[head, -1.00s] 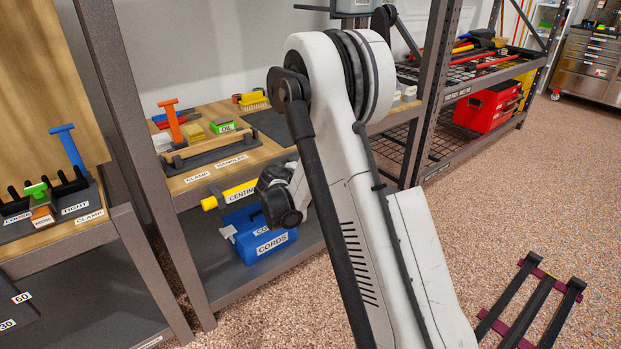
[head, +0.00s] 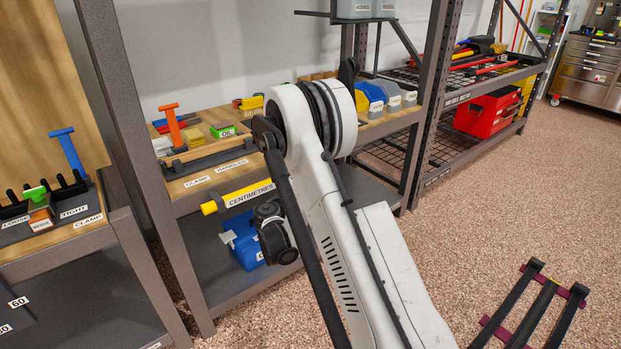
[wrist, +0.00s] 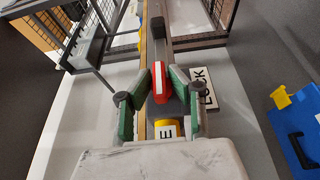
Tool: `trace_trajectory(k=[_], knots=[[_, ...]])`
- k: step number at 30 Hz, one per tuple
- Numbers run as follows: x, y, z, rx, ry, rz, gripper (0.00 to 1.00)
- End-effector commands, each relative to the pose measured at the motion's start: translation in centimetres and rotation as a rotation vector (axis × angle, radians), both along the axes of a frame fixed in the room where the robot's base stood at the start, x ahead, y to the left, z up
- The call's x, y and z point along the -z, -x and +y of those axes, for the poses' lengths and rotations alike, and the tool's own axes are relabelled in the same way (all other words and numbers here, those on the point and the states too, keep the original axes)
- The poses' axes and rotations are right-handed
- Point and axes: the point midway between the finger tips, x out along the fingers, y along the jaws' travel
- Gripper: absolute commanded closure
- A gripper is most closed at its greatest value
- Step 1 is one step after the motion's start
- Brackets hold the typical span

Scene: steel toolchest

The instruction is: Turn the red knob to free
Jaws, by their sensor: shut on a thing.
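The red knob (wrist: 158,88) shows in the wrist view as a red bar with a pale stripe, between the green-padded fingers of my gripper (wrist: 160,82). The fingers are closed on it from both sides. A white label reading LOCK (wrist: 203,88) lies just right of the knob. I cannot read any label for free; the fingers and the gripper body cover part of the surroundings. In the head view the knob and my fingertips are hidden behind my arm.
A blue container (head: 240,243) stands on the lower shelf. The floor (head: 450,235) at right is mostly open.

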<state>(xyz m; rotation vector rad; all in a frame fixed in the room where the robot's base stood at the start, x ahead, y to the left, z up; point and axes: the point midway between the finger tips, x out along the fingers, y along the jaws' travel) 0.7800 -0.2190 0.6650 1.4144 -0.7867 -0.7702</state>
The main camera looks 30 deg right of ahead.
Motion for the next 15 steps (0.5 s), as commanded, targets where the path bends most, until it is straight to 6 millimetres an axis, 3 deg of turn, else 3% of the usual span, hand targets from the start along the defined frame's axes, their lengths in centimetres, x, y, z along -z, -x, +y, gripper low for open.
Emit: trace_trajectory(k=[7, 8, 10, 15], knots=[[0.0, -0.02, 0.0, 0.0, 0.0, 0.0, 1.0], [0.0, -0.02, 0.0, 0.0, 0.0, 0.0, 0.8], [0.0, -0.01, 0.0, 0.0, 0.0, 0.0, 0.71], [0.0, -0.01, -0.01, 0.0, -0.001, 0.001, 0.69]])
